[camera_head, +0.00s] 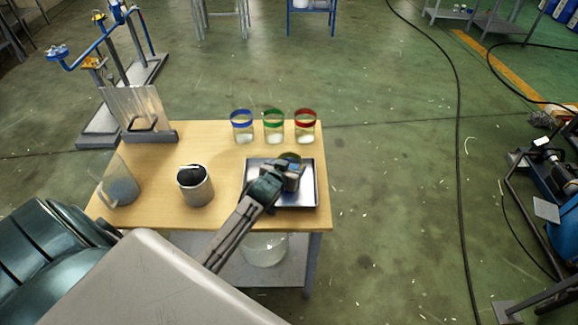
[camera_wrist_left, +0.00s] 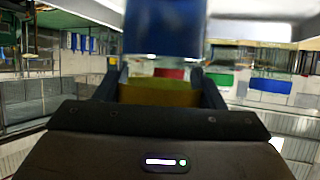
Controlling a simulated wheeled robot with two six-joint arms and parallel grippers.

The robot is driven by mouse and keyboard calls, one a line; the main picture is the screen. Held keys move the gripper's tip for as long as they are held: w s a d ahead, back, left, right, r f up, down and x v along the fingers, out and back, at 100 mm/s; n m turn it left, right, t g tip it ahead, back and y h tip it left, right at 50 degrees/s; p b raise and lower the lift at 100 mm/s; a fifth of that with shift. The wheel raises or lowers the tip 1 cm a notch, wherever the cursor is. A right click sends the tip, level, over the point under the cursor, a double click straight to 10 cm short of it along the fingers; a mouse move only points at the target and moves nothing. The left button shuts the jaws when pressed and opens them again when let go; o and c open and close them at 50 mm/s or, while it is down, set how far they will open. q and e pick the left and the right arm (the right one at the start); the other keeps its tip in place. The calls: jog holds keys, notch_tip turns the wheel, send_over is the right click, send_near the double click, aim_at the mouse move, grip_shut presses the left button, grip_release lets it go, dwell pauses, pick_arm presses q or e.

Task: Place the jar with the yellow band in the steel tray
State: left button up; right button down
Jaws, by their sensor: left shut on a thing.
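The jar with the yellow band (camera_head: 290,157) is mostly hidden behind my left gripper (camera_head: 290,178) in the head view. The gripper is over the steel tray (camera_head: 309,193), on the right of the wooden table. In the left wrist view the yellow band (camera_wrist_left: 158,93) sits between the two fingers, which are shut on the jar. I cannot tell whether the jar touches the tray floor. My right gripper is not in view.
Jars with a blue band (camera_head: 242,126), a green band (camera_head: 274,126) and a red band (camera_head: 305,126) stand in a row behind the tray. A metal canister (camera_head: 196,190) and a clear beaker (camera_head: 119,183) stand left. An upright clear panel (camera_head: 140,108) is at the back left.

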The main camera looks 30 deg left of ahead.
pick_arm(q)
jog(key=o, duration=1.4)
jog(key=shift+c, duration=0.2)
jog(key=shift+s, duration=0.1)
jog(key=shift+s+r, duration=0.1)
jog(key=shift+s, duration=0.2)
jog(key=b+v, duration=0.2)
jog(key=v, duration=0.9)
jog(key=shift+s+r, duration=0.1)
jog(key=shift+s, duration=0.05)
